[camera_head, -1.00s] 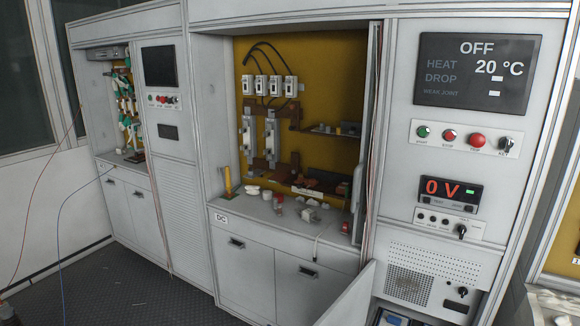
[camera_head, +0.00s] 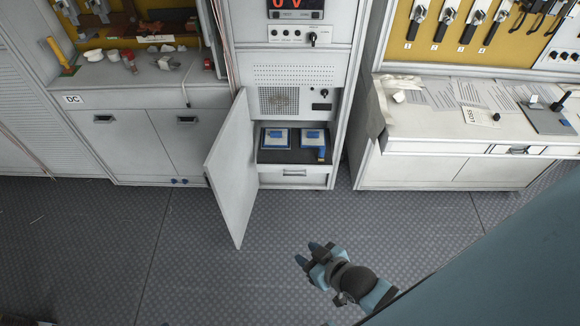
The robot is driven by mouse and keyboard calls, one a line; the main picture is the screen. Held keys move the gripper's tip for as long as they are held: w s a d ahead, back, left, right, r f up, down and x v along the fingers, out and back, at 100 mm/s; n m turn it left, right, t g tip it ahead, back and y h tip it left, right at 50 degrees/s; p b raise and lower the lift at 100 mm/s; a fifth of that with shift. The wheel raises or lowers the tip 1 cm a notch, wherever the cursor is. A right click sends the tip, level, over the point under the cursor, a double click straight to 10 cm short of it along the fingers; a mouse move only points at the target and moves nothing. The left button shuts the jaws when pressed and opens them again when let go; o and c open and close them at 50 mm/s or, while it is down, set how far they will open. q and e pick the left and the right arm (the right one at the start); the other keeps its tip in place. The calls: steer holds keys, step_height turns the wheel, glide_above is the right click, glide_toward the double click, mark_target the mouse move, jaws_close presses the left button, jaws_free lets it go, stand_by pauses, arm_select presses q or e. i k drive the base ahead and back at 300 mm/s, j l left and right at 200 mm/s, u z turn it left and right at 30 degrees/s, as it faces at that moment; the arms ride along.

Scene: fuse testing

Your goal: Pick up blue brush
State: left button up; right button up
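A low compartment (camera_head: 292,155) stands open below the 0 V panel, with two blue items on light plates, one on the left (camera_head: 275,137) and one on the right (camera_head: 313,136). A small blue piece with a yellowish end (camera_head: 321,154) is at the compartment's front right. At this size I cannot tell whether any of these is the blue brush. My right gripper (camera_head: 308,254) is over the floor, in front of and apart from the compartment. Its fingertips look apart, with nothing seen between them. My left gripper is not in view.
A swung-out white door (camera_head: 232,170) stands left of the compartment. The DC bench (camera_head: 120,72) at left holds small parts and a yellow post (camera_head: 60,55). A white table (camera_head: 430,125) with papers is at right. The patterned floor (camera_head: 190,270) is clear.

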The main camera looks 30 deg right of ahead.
mark_target(321, 151)
steer(key=z, duration=1.2)
